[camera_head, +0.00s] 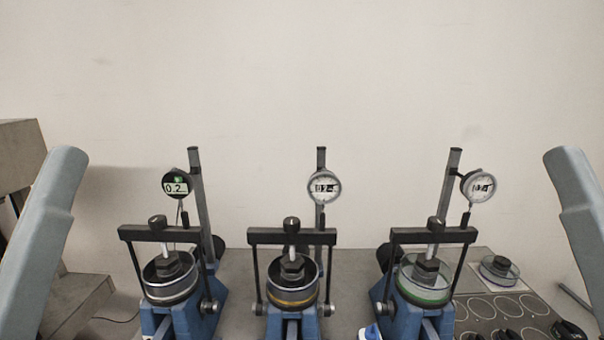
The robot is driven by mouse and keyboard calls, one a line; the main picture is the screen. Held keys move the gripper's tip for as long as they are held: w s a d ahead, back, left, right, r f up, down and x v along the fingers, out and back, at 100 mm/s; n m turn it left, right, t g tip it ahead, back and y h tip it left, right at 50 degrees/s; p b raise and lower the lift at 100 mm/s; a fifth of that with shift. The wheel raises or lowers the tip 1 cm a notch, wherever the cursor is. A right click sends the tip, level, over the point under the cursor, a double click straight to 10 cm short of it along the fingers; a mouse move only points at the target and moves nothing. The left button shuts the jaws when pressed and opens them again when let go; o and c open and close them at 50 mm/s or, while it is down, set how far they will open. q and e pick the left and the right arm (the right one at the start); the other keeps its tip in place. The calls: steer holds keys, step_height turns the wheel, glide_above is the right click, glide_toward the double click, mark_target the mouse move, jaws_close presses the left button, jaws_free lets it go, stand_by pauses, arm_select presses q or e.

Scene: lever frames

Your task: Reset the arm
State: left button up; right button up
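My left arm (45,240) comes in at the left edge, and my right arm (580,220) at the right edge. Neither gripper is in the picture. Three lever frames stand in a row on the table: a left one (150,233), a middle one (293,237) and a right one (434,235). Each has a black crossbar, a blue base, a round metal cell with a dark block in it, and a dial gauge on a post. Neither arm visibly touches a frame.
A grey tabletop (236,268) runs behind the frames to a plain wall. At the right, a small ringed dish with a dark block (499,270) sits by a panel with circle outlines (510,305). Dark small items lie at the lower right. A grey-brown machine (22,150) stands far left.

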step_height(320, 180, up, 32)
steer(key=p, duration=2.9)
